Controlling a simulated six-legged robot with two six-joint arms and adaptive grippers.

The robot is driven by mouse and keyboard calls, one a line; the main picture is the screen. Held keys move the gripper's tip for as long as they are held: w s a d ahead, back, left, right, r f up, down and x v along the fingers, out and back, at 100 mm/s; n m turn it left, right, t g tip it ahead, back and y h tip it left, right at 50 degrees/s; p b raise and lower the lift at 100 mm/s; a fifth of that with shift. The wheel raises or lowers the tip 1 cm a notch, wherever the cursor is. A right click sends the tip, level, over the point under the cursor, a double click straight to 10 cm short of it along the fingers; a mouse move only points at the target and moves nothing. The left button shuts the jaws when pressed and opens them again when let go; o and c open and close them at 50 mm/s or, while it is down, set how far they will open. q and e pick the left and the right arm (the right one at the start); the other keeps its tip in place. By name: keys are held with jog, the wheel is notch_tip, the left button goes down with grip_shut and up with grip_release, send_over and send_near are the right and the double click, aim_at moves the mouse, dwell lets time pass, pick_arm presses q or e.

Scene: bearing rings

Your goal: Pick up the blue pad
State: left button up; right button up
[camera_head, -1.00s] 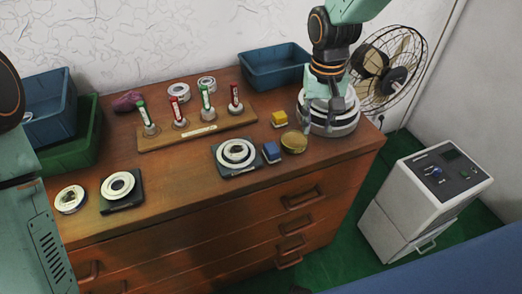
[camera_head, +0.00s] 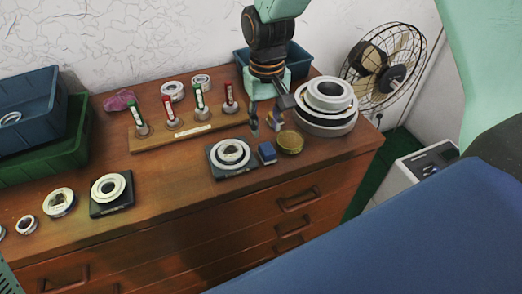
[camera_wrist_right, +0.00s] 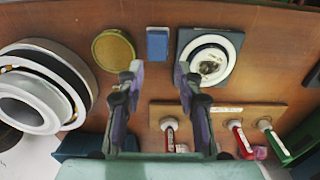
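The blue pad (camera_head: 267,152) is a small block lying flat on the wooden cabinet top, between a black plate with rings (camera_head: 232,171) and a round brass-coloured disc (camera_head: 290,141). It also shows in the right wrist view (camera_wrist_right: 157,43), clear of the fingers. My right gripper (camera_head: 265,124) is open, with its fingers apart and nothing seen between them. It is just behind the pad in the head view; in the right wrist view the pad lies beyond the gap between the fingertips (camera_wrist_right: 159,70). My left gripper is not in view.
A stack of large bearing rings (camera_head: 328,98) stands to the right. A wooden rack (camera_head: 160,142) with red and green markers on posts is behind left. Another black plate with a ring (camera_head: 112,207) lies further left. Blue and green bins (camera_head: 45,165) stand at the far left.

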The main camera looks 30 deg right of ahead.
aim_at(267, 148)
jog(key=f, duration=0.1)
jog(key=d+f, duration=0.1)
jog(key=f, duration=0.1)
jog(key=shift+s, duration=0.1)
jog(key=f, duration=0.1)
jog(key=f+b, duration=0.1)
jog(key=f, duration=0.2)
jog(key=shift+s+a+f+b, duration=0.15)
jog(key=shift+a+f+b, duration=0.15)
jog(key=shift+a, duration=0.05)
jog(key=shift+d+f, duration=0.15)
jog(key=shift+d, duration=0.05)
jog(key=shift+a, duration=0.2)
jog(key=c, duration=0.5)
jog(key=shift+d, duration=0.1)
grip_shut()
